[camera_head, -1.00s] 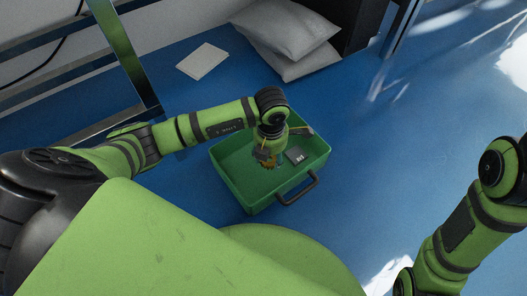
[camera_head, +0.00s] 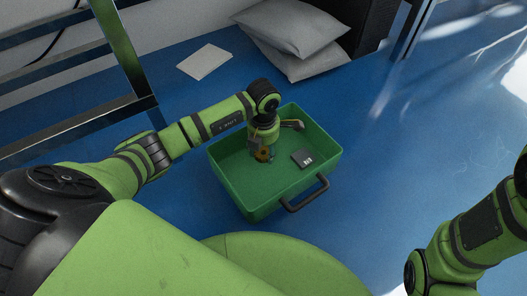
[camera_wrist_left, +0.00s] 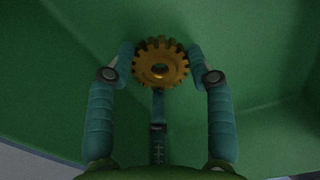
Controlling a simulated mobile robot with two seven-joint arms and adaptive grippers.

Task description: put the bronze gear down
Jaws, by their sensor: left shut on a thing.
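The bronze gear (camera_wrist_left: 160,63) is toothed with a hole in its middle. My left gripper (camera_wrist_left: 162,62) is shut on it, one finger on each side, in the left wrist view. In the head view the gear (camera_head: 263,155) shows below my left wrist, inside the green case (camera_head: 270,192). I cannot tell whether the gear touches the case floor. My right gripper is out of the picture; only part of that arm shows at the right edge.
A dark grey square object with a light mark (camera_head: 302,158) lies in the case, right of the gear. A tool-like object (camera_head: 292,124) lies near the far wall. The case handle (camera_head: 305,194) faces the front. Grey pillows (camera_head: 292,35) and a white pad (camera_head: 205,61) lie on the blue floor behind.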

